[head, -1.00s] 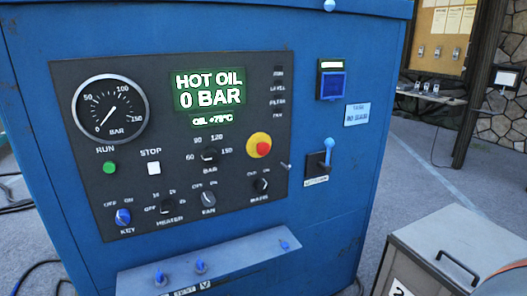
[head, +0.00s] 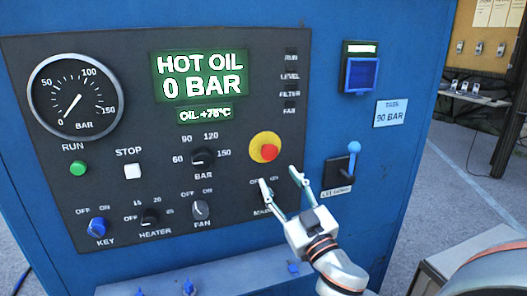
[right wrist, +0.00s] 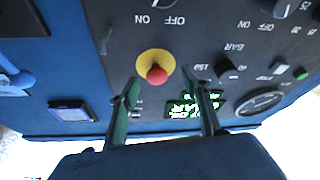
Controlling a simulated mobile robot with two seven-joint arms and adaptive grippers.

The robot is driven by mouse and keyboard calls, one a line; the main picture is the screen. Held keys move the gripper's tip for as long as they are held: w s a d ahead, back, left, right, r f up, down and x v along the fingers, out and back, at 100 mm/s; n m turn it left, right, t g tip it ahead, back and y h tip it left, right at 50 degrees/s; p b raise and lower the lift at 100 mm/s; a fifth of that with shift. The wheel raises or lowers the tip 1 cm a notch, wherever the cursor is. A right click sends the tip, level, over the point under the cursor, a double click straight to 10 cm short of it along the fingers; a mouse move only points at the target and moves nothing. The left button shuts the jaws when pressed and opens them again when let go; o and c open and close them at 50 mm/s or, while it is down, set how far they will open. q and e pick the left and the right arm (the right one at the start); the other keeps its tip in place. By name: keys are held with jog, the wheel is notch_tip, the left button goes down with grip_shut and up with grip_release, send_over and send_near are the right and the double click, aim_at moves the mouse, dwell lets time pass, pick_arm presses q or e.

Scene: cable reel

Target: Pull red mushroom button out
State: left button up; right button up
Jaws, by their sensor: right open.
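The red mushroom button (head: 269,152) sits on a round yellow base (head: 259,140) on the dark control panel of the blue cabinet. My right gripper (head: 279,176) is open and empty, just below the button in the head view, with its fingers pointing up toward it. In the right wrist view the picture is upside down. There the red button (right wrist: 156,75) shows beyond and between the two open fingers (right wrist: 160,85), apart from them. My left gripper is not in view.
The main switch below the button is partly hidden by my right gripper. A blue-handled lever (head: 353,160) sticks out right of the panel. A fan knob (head: 200,209) and a gauge (head: 76,97) are to the left. A ledge (head: 200,278) juts out below.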

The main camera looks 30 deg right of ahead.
aim_at(271, 155)
jog(key=shift+t, duration=0.3)
jog(key=w+r, duration=0.1)
jog(key=w, duration=0.1)
jog(key=w+r+p, duration=0.1)
jog(key=w+r, duration=0.1)
jog(key=w+d+r, duration=0.1)
jog(key=w, duration=0.1)
jog(key=shift+d+r, duration=0.1)
jog(key=shift+r, duration=0.3)
jog(key=shift+w+d+r+p, duration=0.1)
jog(key=shift+w+p, duration=0.25)
jog(key=shift+w, duration=0.3)
